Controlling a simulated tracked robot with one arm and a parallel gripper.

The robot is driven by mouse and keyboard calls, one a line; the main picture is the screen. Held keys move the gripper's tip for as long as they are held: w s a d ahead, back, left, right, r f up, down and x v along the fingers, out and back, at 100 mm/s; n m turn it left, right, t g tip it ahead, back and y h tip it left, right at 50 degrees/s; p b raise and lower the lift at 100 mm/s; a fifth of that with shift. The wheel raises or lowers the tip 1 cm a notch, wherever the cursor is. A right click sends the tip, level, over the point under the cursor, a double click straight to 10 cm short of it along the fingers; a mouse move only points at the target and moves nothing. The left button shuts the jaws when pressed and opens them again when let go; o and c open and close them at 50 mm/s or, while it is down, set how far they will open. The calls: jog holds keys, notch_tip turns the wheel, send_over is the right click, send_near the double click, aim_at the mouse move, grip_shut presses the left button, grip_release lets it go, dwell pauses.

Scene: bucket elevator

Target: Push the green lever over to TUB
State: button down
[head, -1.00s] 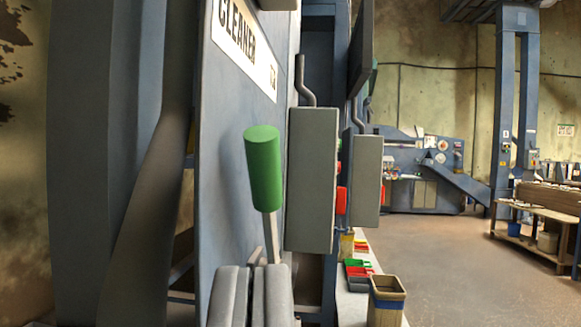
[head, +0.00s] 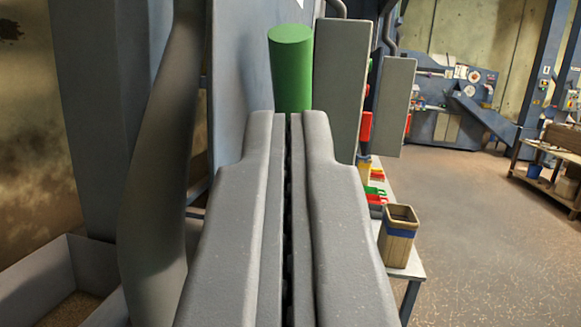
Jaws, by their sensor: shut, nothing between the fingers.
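The green lever's cylindrical grip (head: 291,68) stands nearly upright in the upper middle of the head view, in front of the blue-grey machine panel (head: 232,70). My gripper (head: 289,118) is shut and empty, seen from behind. Its fingertips overlap the lower part of the green grip in the picture. I cannot tell whether they touch it. The lever's metal shaft and pivot are hidden behind the fingers. No TUB marking can be read in this view.
A grey box (head: 341,85) is right of the lever. A bin with a blue band (head: 399,236) stands on a pale bench (head: 412,267) at right. A slanting pipe (head: 160,170) and a trough (head: 62,275) are at left. Open floor (head: 480,230) lies at right.

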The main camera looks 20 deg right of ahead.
aim_at(305, 16)
jog(key=p+x, duration=0.4)
jog(key=x, duration=0.5)
jog(key=shift+s+r+p, duration=0.1)
jog(key=shift+s+p, duration=0.05)
jog(key=shift+p, duration=0.2)
jog(key=shift+x, duration=0.8)
jog(key=shift+w+d+r+m+g+y+p, duration=0.1)
jog(key=shift+w+d+r+m+g+p, duration=0.05)
jog(key=shift+w+d+r+g+p, duration=0.45)
jog(key=shift+w+d+r+m+g+y+p, duration=0.1)
jog(key=shift+w+d+r+g+p, duration=0.25)
jog(key=shift+w+r+p, duration=0.3)
jog(key=shift+w+d+r+m+g+y+p, duration=0.15)
jog(key=shift+w+d+r+g+p, duration=0.3)
jog(key=shift+w+p, duration=0.35)
jog(key=shift+a, duration=0.1)
